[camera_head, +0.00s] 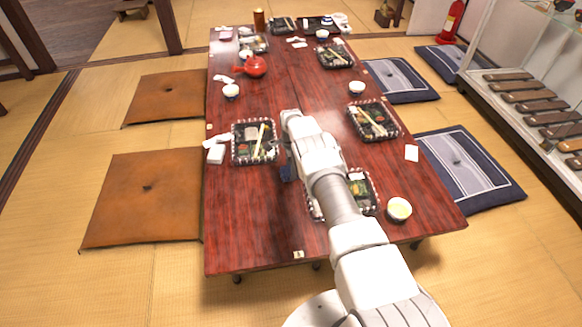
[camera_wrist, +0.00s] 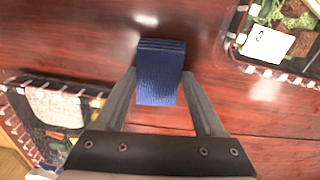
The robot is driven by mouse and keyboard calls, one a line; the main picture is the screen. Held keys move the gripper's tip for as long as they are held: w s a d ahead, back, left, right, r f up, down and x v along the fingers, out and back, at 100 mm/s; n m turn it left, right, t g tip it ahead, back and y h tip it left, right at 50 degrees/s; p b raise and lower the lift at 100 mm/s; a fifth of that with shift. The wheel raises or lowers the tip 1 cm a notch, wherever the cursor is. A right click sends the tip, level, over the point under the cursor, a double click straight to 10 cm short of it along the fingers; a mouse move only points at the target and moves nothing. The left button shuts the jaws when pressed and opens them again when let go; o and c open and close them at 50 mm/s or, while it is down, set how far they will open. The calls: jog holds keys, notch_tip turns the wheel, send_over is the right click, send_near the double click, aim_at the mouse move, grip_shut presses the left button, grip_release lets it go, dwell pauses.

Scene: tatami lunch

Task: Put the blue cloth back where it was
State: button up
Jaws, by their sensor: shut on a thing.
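The blue cloth (camera_wrist: 160,75) is a folded, dark blue block between the fingers of my gripper (camera_wrist: 160,88) in the wrist view. The fingers are shut on its two sides. In the head view a small bit of the blue cloth (camera_head: 287,173) shows left of my arm, over the red-brown table (camera_head: 240,225). My gripper is mostly hidden behind my arm there. I cannot tell whether the cloth touches the table.
A lunch tray (camera_head: 235,160) lies left of my gripper, another (camera_head: 372,178) is partly behind my arm, and a third (camera_head: 354,122) lies to the right. A bowl (camera_head: 399,209) stands near the right edge. The table's front left is clear. A red teapot (camera_head: 253,66) stands farther back.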

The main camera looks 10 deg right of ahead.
jog(key=o, duration=1.3)
